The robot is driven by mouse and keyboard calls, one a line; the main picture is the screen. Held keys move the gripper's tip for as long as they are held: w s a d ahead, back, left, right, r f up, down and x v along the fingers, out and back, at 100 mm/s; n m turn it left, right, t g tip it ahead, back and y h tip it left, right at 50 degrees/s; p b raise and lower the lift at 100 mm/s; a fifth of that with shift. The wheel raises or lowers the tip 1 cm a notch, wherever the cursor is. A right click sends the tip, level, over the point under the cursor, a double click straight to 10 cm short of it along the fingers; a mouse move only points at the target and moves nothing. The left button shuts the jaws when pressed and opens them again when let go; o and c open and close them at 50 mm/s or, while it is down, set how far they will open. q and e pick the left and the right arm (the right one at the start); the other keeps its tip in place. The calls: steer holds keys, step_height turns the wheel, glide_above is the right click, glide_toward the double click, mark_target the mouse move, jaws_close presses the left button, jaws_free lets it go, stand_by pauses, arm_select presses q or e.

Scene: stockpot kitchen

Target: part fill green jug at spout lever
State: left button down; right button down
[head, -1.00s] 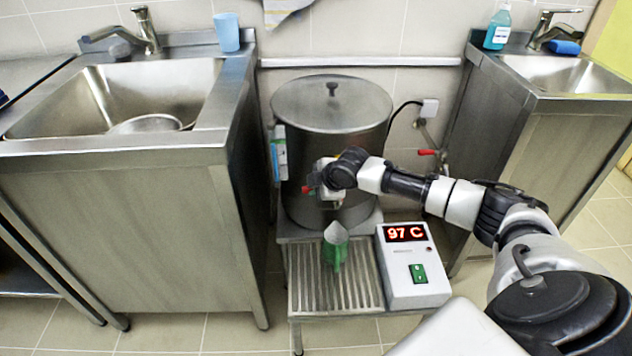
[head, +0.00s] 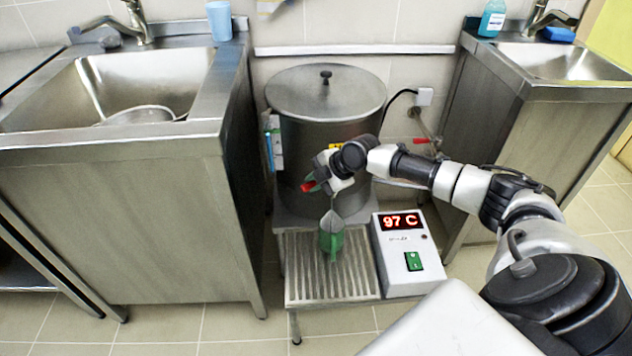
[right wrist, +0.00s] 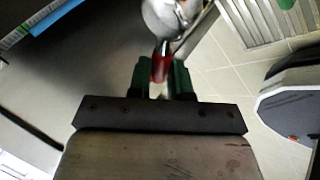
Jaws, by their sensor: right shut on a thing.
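The green jug (head: 332,240) stands upright on the slatted drip grate in front of the big steel pot (head: 325,110). Its level inside cannot be made out. My right gripper (head: 318,183) is at the pot's lower front, above the jug. It is shut on the red spout lever (head: 308,187). In the right wrist view the red lever (right wrist: 161,65) sits between the green fingertips (right wrist: 163,80), with the shiny metal spout (right wrist: 168,18) just beyond. A bit of the jug (right wrist: 286,4) shows at the top right there. Whether liquid flows is not visible. My left gripper is not in view.
A white control box (head: 405,250) reading 97 C stands right of the drip grate (head: 305,280). Steel sink units stand left (head: 150,220) and right (head: 500,130). A second red-handled valve (head: 422,141) is on the wall pipe.

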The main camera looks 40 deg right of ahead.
steer(key=c, duration=1)
jaws_free()
steer(key=shift+c, duration=0.2)
steer(key=shift+s+d+r, duration=0.2)
steer(key=shift+s+r, duration=0.05)
steer(key=shift+r, duration=0.1)
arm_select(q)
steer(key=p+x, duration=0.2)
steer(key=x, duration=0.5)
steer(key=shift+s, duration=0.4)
arm_select(e)
steer(key=v, duration=0.9)
steer(key=shift+s+r, duration=0.2)
steer(key=shift+r, duration=0.15)
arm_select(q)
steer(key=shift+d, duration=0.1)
arm_select(e)
steer(key=shift+d, duration=0.15)
